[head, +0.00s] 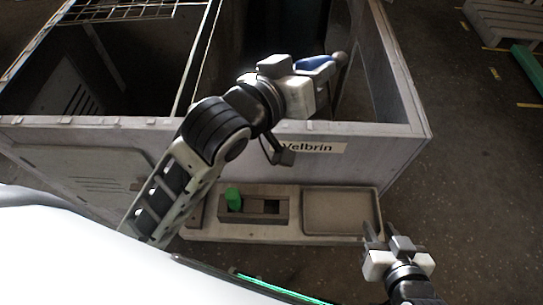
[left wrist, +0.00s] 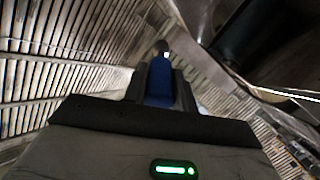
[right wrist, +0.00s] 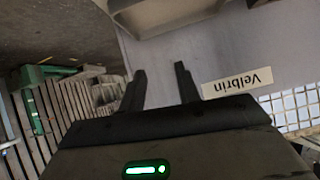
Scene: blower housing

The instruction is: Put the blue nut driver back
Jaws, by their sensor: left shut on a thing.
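The blue nut driver (head: 315,63) is between the fingers of my left gripper (head: 318,68), which is shut on it. They are over the inside of the grey housing, past the front wall with the "Velbrin" label. In the left wrist view the blue handle (left wrist: 159,82) lies between the dark fingers; its far end is hard to make out. A dark holder block (head: 254,218) on the shelf in front of the housing carries a green-handled tool (head: 233,198). A dark opening shows to the right of the green one. My right gripper (head: 375,234) is open and empty, right of the shelf.
A shallow empty tray (head: 341,211) is on the shelf, right of the holder. The housing's front wall (head: 380,143) stands between my left gripper and the shelf. A wire grid (head: 120,11) lies over the housing's far left. Open floor lies to the right.

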